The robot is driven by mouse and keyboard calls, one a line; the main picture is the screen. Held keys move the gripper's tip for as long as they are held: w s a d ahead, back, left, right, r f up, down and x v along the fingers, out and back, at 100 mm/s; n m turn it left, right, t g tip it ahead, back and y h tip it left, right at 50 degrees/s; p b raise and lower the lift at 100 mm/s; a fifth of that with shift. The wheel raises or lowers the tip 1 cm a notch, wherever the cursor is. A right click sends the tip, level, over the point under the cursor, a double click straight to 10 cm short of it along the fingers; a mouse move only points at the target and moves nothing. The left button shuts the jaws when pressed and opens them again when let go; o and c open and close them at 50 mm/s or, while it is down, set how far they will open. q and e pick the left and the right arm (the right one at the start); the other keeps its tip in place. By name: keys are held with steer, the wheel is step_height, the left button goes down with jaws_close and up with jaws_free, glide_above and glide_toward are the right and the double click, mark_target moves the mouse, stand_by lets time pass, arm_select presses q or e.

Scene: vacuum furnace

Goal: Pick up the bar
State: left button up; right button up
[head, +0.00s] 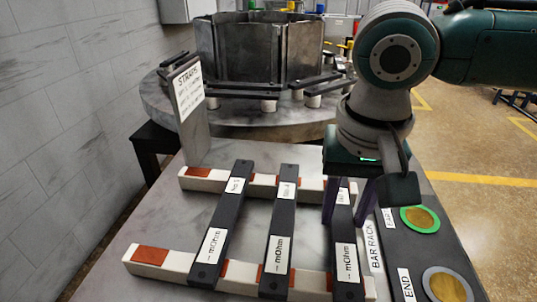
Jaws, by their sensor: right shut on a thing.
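Several details show in the head view: three dark bars with white labels reading "mOhm" lie across two cream rails with red pads, the bar rack (205,183). The left bar (226,218) and the middle bar (282,220) lie free of any gripper. My right gripper (346,205) comes down from above and is shut on the rightmost bar (344,228), near its far end. Its fingers straddle the bar and hide part of it. The bar appears to lie on the rails; I cannot tell if it is lifted. My left gripper is out of view.
A round grey table (165,110) with a metal-panelled ring (262,50) stands behind. A label sign (187,95) stands at the rack's back left. At the right, a dark strip (412,250) carries green-ringed (420,219) and grey-ringed (447,286) discs. A tiled wall is left.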

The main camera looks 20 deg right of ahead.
mark_target(342, 219)
jaws_close()
steer(key=shift+r, duration=0.45)
step_height(342, 219, up, 19)
steer(key=p, duration=0.5)
steer(key=shift+w, duration=0.1)
